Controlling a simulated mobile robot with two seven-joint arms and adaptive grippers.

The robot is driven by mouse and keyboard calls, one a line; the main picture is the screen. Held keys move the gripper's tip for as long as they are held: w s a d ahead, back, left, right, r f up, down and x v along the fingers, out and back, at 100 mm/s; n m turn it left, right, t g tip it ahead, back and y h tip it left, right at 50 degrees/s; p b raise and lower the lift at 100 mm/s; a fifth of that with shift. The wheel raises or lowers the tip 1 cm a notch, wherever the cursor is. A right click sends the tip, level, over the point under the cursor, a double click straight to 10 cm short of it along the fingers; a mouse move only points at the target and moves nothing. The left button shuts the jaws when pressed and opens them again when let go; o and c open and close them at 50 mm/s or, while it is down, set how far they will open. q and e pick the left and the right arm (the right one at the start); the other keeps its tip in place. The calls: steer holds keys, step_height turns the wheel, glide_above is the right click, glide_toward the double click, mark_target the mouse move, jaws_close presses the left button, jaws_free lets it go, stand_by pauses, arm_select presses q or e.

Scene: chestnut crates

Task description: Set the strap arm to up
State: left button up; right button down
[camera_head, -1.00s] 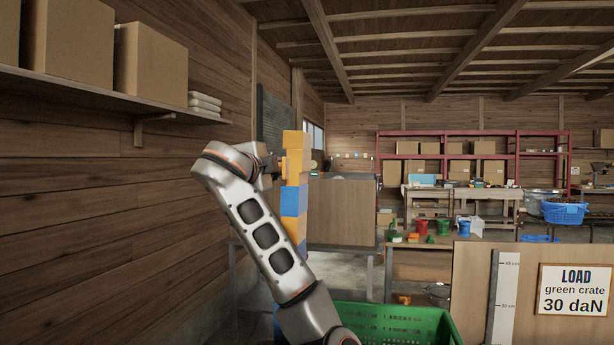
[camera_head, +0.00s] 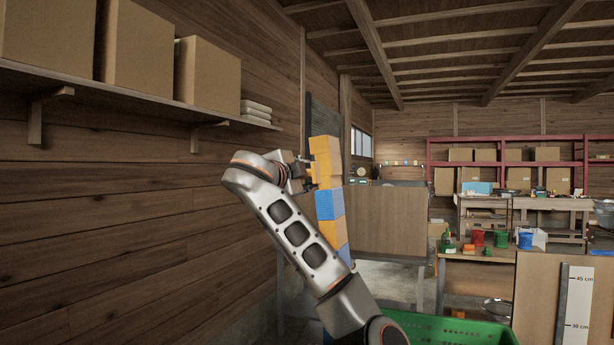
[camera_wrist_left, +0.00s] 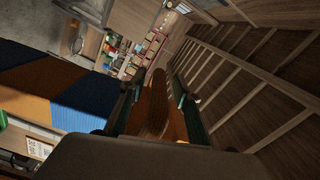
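An upright column (camera_head: 329,205) of orange and blue blocks stands in the middle of the head view. A small orange part juts from its left side near the top. I cannot tell for certain which part is the strap arm. My left gripper (camera_head: 304,171) is at this part, close beside the column's upper left. In the left wrist view the dark fingers of my left gripper (camera_wrist_left: 158,100) stand apart, with an orange-brown piece (camera_wrist_left: 154,112) between them. Whether they press on it is not clear. The striped column (camera_wrist_left: 50,88) shows at the left there. My right gripper is out of view.
A wooden wall with a shelf (camera_head: 140,112) of cardboard boxes runs along the left. A wooden panel (camera_head: 388,220) stands behind the column. Workbenches and a red rack (camera_head: 500,138) are farther back.

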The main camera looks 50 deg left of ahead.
arm_select(q)
steer(key=shift+d, duration=0.1)
steer(key=v, duration=1.2)
stand_by(0.7)
